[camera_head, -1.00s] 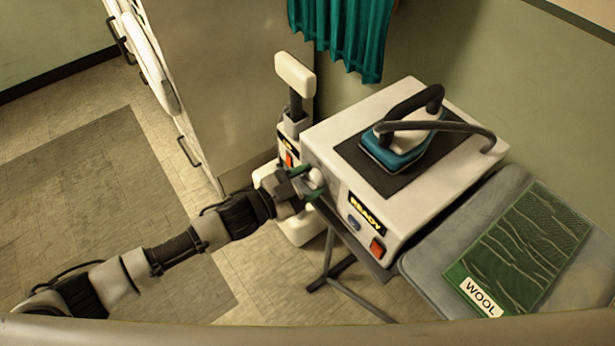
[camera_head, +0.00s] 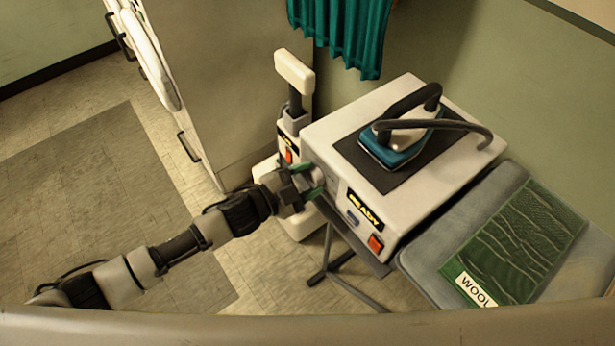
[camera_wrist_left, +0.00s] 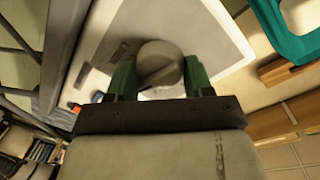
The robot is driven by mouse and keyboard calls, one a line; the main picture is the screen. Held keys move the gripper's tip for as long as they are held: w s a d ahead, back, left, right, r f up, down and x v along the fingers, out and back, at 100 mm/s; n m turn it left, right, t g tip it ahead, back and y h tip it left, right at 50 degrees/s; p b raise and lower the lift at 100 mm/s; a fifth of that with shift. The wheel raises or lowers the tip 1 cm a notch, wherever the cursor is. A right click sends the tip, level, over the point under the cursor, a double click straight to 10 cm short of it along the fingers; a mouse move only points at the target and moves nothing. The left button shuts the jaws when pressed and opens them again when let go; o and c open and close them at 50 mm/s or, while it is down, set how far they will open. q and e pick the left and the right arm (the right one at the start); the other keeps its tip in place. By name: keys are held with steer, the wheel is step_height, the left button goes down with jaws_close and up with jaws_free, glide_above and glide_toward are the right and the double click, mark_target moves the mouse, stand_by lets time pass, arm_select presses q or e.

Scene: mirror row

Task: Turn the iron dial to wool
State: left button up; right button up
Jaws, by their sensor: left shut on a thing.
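The iron dial (camera_wrist_left: 160,68) is a round grey knob on the front of the white steam station (camera_head: 330,120). In the left wrist view it sits between the green fingers of my left gripper (camera_wrist_left: 160,80), which is shut on it. A dark line crosses the dial's face; no scale is readable. In the head view my left gripper (camera_head: 312,182) reaches the front panel from the left and hides most of the dial. A card reading WOOL (camera_head: 477,290) lies on green fabric (camera_head: 525,240) at the right. My right gripper is not seen.
A teal iron (camera_head: 400,140) rests on a dark pad on top of the station, with a hose. The panel has a READY display (camera_head: 365,210) and a red switch (camera_head: 376,243). A white upright appliance (camera_head: 294,75) stands close behind my gripper.

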arm_select(q)
steer(key=o, duration=0.9)
steer(key=b+v, duration=0.1)
steer(key=v, duration=1)
steer(key=shift+w+f, duration=0.1)
